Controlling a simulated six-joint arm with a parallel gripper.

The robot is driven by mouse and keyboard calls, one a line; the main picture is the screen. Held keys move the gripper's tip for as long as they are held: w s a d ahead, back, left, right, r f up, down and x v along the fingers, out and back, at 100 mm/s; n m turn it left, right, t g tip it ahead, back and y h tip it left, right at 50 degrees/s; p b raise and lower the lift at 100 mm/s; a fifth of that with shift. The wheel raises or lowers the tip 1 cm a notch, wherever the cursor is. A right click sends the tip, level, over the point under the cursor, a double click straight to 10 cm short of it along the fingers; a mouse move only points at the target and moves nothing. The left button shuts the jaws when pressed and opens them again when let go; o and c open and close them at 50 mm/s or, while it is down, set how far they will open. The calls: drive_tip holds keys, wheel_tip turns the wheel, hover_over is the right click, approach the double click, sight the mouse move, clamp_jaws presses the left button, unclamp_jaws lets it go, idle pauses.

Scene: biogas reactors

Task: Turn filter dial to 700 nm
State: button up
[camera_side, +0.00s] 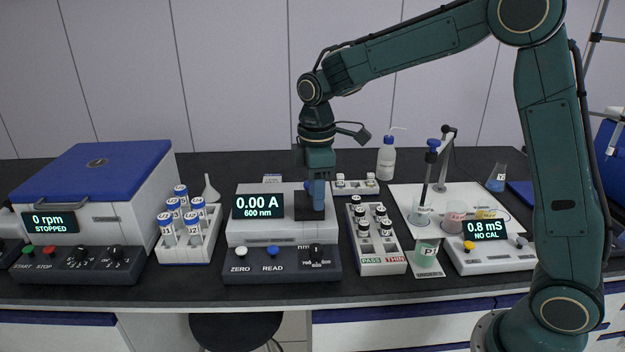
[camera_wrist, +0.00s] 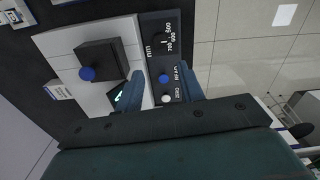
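The photometer (camera_side: 283,232) stands in the middle of the bench, and its display (camera_side: 258,206) reads 0.00 A and 600 nm. The black filter dial (camera_side: 317,253) is at the right end of its dark front panel. In the wrist view the dial (camera_wrist: 160,40) is at the upper middle, beside the marks 500, 600 and 700. My gripper (camera_side: 318,200) points down over the photometer, in front of its black sample block. In the wrist view my gripper (camera_wrist: 161,84) is open and empty, its blue fingers apart and clear of the dial.
The white ZERO button (camera_side: 239,253) and blue READ button (camera_side: 272,251) share the panel with the dial. A black block with a blue knob (camera_wrist: 87,74) stands on the photometer. A vial rack (camera_side: 378,262) is close on the right, another rack (camera_side: 188,248) on the left.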

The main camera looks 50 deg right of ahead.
sight(316, 246)
drive_tip(key=shift+f, duration=0.1)
wheel_tip(316, 246, down, 14)
drive_tip(key=shift+r, duration=0.15)
idle(0.8)
drive_tip(key=shift+c, duration=0.5)
drive_tip(key=c, duration=0.6)
